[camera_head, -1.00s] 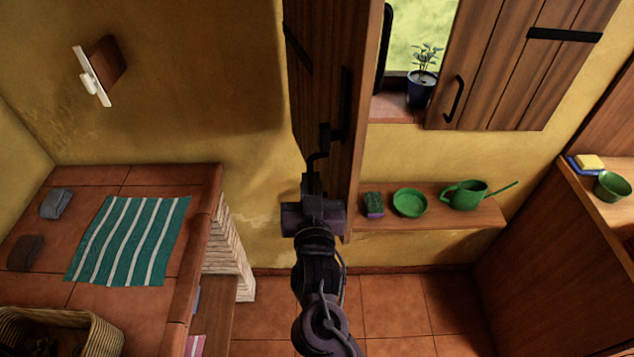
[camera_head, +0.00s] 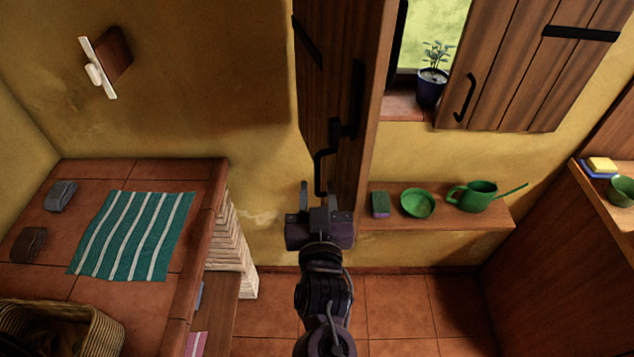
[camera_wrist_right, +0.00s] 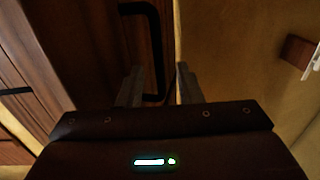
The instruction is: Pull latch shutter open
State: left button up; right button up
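The left wooden shutter (camera_head: 340,60) stands swung out from the wall, seen nearly edge-on, with the window opening uncovered beside it. The right shutter (camera_head: 535,70) stands at the other side of the window. My left gripper is not in view.
A potted plant (camera_head: 432,85) stands on the window sill. A shelf (camera_head: 440,222) below holds a sponge (camera_head: 380,205), a green bowl (camera_head: 418,203) and a watering can (camera_head: 478,196). At left, a tiled counter (camera_head: 130,173) carries a striped cloth (camera_head: 133,235) and a basket (camera_head: 95,330).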

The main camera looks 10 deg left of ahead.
jog(key=v, duration=0.4)
jog(key=shift+b, duration=0.4)
